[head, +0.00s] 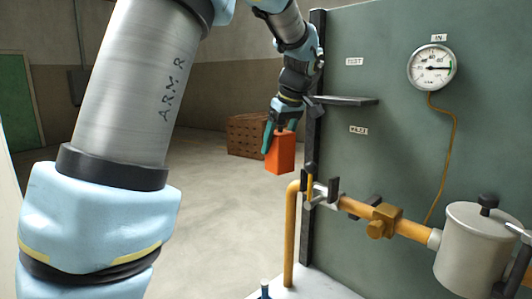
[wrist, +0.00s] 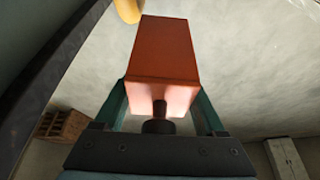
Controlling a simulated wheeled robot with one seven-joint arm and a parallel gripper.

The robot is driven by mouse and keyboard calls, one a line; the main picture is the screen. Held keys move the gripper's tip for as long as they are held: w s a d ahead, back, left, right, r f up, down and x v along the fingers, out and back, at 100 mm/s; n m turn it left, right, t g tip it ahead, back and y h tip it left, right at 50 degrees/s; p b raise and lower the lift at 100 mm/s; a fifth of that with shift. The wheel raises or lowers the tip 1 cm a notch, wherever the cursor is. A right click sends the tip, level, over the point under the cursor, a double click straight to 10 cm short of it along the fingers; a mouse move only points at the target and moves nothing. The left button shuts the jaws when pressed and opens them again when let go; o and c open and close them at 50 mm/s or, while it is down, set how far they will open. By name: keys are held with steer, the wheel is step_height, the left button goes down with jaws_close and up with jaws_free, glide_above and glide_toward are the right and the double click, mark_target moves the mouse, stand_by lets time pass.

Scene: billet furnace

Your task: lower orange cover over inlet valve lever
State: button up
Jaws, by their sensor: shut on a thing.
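The orange cover (head: 280,156) is a box-shaped piece held in the air by my gripper (head: 277,132). In the wrist view the cover (wrist: 164,50) sits between the two teal fingers of my gripper (wrist: 160,108), with a dark round knob at its near end. The inlet valve lever (head: 310,186) appears to be the upright yellow stem with a black top, where the yellow pipe bends. In the head view the cover is left of the lever and a little higher, apart from it. The cover's inside is hidden.
A yellow pipe (head: 290,240) rises and runs right past a brass valve (head: 383,221) to a grey canister (head: 478,245). Dark brackets stand beside the lever. A small shelf (head: 345,100) and pressure gauge (head: 432,67) are on the green panel (head: 390,140). A brown crate (head: 246,135) stands behind.

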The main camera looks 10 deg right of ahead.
step_height(320, 180, up, 12)
steer(key=n+p, duration=0.1)
steer(key=p, duration=0.1)
glide_above(308, 166)
steer(key=w, duration=0.3)
steer(key=s, duration=0.1)
steer(key=shift+s+d+f, duration=0.1)
steer(key=shift+d+f, duration=0.05)
steer(key=shift+f, duration=2.4)
steer(key=shift+d+f, duration=0.15)
steer(key=shift+f, duration=2.4)
steer(key=shift+f+b, duration=1.95)
steer(key=shift+f, duration=0.7)
steer(key=o, duration=1.5)
steer(key=shift+o, duration=0.2)
